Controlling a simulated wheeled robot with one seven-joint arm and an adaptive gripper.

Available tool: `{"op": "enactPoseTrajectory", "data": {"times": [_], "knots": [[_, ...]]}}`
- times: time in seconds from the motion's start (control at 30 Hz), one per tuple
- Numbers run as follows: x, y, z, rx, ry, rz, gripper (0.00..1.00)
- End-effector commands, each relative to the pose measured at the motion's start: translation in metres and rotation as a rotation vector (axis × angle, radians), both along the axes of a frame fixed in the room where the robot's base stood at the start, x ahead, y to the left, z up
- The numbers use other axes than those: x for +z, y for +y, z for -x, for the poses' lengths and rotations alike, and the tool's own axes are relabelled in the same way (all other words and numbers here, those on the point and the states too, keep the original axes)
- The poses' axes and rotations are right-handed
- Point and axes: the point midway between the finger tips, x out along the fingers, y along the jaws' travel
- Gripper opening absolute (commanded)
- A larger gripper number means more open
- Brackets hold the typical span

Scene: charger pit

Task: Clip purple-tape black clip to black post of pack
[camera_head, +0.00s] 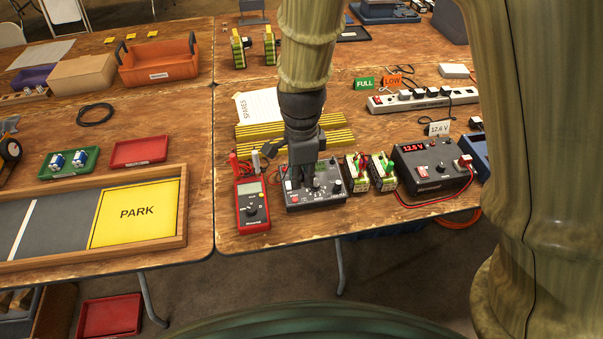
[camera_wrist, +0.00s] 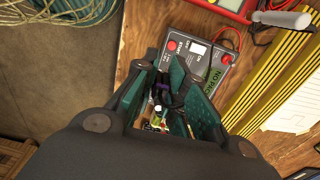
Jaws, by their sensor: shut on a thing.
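My gripper (camera_head: 303,178) points down over the grey box with knobs at the front of the right table. In the wrist view its teal fingers (camera_wrist: 164,76) are closed on a dark clip with a bit of purple (camera_wrist: 158,90), mostly hidden between them. In the head view the gripper covers the clip. Two yellow-green packs, one (camera_head: 357,172) beside the grey box and one (camera_head: 382,168) farther right, carry red or green clips on top. I cannot tell which post is black, or whether the held clip touches anything.
The grey box (camera_head: 325,193) shows "NO PAC" in the wrist view. A red multimeter (camera_head: 253,205) stands left of it. A charger (camera_head: 432,165) reading 12.5 V stands right of the packs. Yellow striped strips (camera_head: 338,138) lie behind. The table's front edge is close.

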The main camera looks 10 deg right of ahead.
Motion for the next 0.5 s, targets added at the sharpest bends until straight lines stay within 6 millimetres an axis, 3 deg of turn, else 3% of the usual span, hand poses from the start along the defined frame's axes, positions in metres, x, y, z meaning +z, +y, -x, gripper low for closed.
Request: {"op": "enactPoseTrajectory", "data": {"times": [0.1,0.5], "knots": [[0.013,-0.001,-0.001,-0.007,0.005,0.000,0.00],[0.011,-0.053,-0.037,-0.451,0.004,0.001,0.00]]}}
